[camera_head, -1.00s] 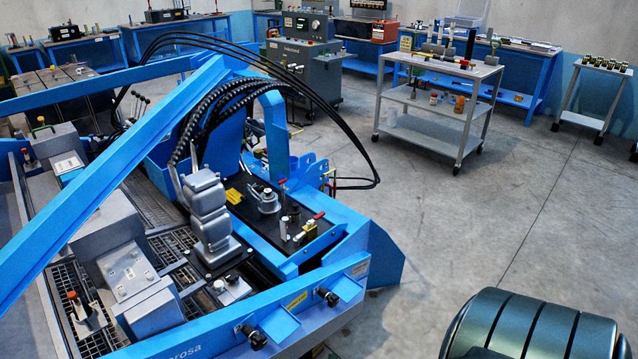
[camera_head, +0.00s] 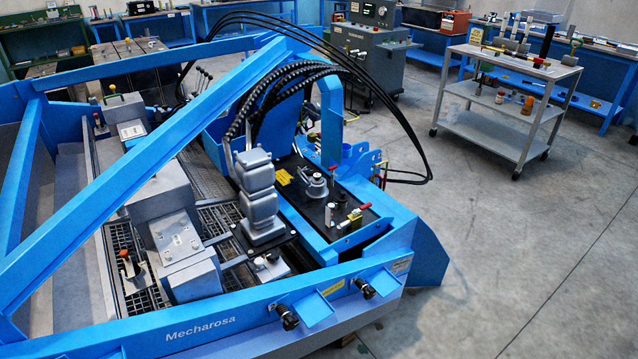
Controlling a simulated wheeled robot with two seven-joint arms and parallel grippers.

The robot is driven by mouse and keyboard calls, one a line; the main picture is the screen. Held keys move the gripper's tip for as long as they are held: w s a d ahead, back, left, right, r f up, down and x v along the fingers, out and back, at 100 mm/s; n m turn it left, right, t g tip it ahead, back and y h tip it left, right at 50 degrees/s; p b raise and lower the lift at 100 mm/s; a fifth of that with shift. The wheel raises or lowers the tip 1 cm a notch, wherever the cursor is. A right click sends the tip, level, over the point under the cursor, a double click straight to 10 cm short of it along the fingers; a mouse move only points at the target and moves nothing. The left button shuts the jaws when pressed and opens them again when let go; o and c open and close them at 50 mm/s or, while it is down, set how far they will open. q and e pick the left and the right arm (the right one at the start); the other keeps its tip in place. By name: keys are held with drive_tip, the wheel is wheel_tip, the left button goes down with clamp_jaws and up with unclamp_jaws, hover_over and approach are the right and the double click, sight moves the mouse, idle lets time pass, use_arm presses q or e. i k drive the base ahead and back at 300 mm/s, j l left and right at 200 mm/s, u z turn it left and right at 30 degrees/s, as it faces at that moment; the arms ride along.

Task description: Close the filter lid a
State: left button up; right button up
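A large blue machine frame (camera_head: 190,318) marked "Mecharosa" fills the left and middle of the head view. On its black top panel (camera_head: 293,205) is a round metal cap-like fitting (camera_head: 315,186). I cannot tell which part is filter lid a, nor whether any lid is open. A stacked grey metal block (camera_head: 259,196) stands left of the panel. Neither of my grippers is in view.
Black hoses (camera_head: 400,105) arch over the machine and hang at its right side. Two black knobs (camera_head: 288,316) (camera_head: 366,289) stick out from the front beam. A grey wheeled cart (camera_head: 495,125) stands at the back right. The concrete floor (camera_head: 530,260) on the right is clear.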

sight(299, 170)
drive_tip(key=i+l+z, duration=0.2)
drive_tip(key=i+l, duration=0.15)
drive_tip(key=i+l+z, duration=0.25)
drive_tip(key=i, duration=0.2)
drive_tip(key=i+l+z, duration=0.2)
drive_tip(key=i, duration=0.2)
